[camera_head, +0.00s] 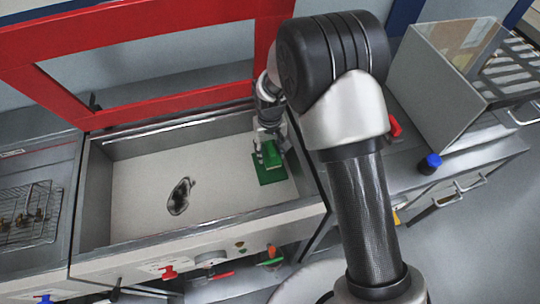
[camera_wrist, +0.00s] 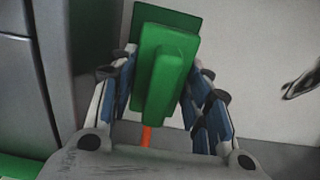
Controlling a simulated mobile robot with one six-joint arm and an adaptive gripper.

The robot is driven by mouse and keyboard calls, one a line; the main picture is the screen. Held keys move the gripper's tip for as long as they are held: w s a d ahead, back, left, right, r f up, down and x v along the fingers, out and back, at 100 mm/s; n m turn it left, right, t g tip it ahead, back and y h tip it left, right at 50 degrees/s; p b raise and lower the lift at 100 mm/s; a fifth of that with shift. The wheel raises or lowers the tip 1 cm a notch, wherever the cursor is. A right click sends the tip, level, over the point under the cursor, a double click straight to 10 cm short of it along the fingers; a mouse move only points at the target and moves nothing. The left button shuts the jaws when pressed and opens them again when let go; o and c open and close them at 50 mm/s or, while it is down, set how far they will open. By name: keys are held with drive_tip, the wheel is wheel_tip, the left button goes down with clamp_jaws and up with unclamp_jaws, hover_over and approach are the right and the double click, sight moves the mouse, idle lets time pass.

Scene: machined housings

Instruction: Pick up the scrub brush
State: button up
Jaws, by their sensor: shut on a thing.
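The scrub brush (camera_wrist: 165,65) is a bright green block with a raised narrower top, seen between my fingers in the wrist view. In the head view the brush (camera_head: 271,153) is in the right part of a metal basin (camera_head: 140,212). My gripper (camera_wrist: 163,75) is shut on the brush, with one finger along each long side. In the head view my gripper (camera_head: 264,145) reaches down into the basin and partly covers the brush. A darker green flat piece (camera_wrist: 192,24) lies beyond the brush; I cannot tell whether they are joined.
A metal part with dark openings (camera_head: 180,196) lies on the basin floor, left of my gripper. A red frame (camera_head: 165,105) stands along the back edge. A wire basket (camera_head: 30,215) is at left. A blue-capped object (camera_head: 430,163) stands on the right counter.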

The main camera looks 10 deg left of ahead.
sight(269, 158)
wheel_tip(269, 158, up, 14)
drive_tip(key=p, duration=0.3)
drive_tip(key=shift+f, duration=0.25)
drive_tip(key=o, duration=0.6)
drive_tip(key=c, duration=0.4)
drive_tip(key=f, duration=1.3)
drive_tip(key=shift+w+a, duration=0.1)
drive_tip(key=shift+w, duration=0.15)
drive_tip(key=shift+c, duration=0.2)
drive_tip(key=shift+f+b, duration=1.6)
drive_tip(key=shift+f, duration=1.45)
